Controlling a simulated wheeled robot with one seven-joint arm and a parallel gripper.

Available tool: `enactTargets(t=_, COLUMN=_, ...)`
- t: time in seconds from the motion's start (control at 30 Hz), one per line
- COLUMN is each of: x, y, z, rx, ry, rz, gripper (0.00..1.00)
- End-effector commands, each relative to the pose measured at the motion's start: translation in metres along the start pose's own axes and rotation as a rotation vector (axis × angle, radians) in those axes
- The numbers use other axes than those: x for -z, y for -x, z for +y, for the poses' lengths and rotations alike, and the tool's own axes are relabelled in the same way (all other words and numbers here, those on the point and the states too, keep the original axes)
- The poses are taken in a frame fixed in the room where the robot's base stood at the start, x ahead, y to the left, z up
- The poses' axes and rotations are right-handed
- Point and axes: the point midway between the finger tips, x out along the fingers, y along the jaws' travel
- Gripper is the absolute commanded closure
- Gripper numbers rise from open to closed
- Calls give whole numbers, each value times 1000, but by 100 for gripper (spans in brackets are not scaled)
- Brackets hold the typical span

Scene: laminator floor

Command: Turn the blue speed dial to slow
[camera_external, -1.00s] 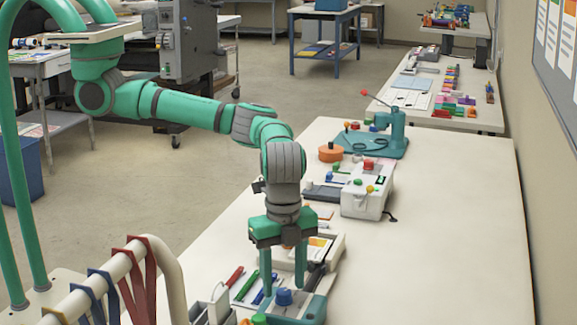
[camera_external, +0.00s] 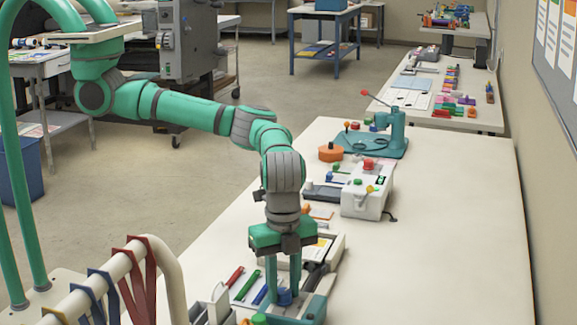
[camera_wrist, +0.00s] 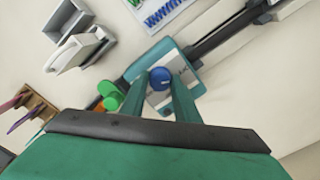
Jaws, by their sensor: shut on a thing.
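The blue speed dial (camera_external: 285,297) sits on a teal machine (camera_external: 312,308) at the front of the bench. My gripper (camera_external: 284,292) points down over the machine, with its fingers on either side of the dial and shut on it. The dial also shows in the wrist view (camera_wrist: 160,78), between the two teal fingertips (camera_wrist: 163,80). A pale plate with small markings lies around the dial, too small to read. The dial's pointer direction cannot be told.
A green knob (camera_external: 259,319) is beside the dial on the left. Pens (camera_external: 249,285) lie behind. A white box with coloured buttons (camera_external: 362,198) and a teal lever press (camera_external: 385,145) stand farther back. The bench's right side (camera_external: 440,240) is clear.

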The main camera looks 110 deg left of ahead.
Motion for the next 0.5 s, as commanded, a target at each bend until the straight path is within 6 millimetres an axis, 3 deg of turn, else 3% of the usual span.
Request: enactTargets(t=0.5, x=0, y=-2, z=1, rx=-5, ry=-350, rz=-1, gripper=94)
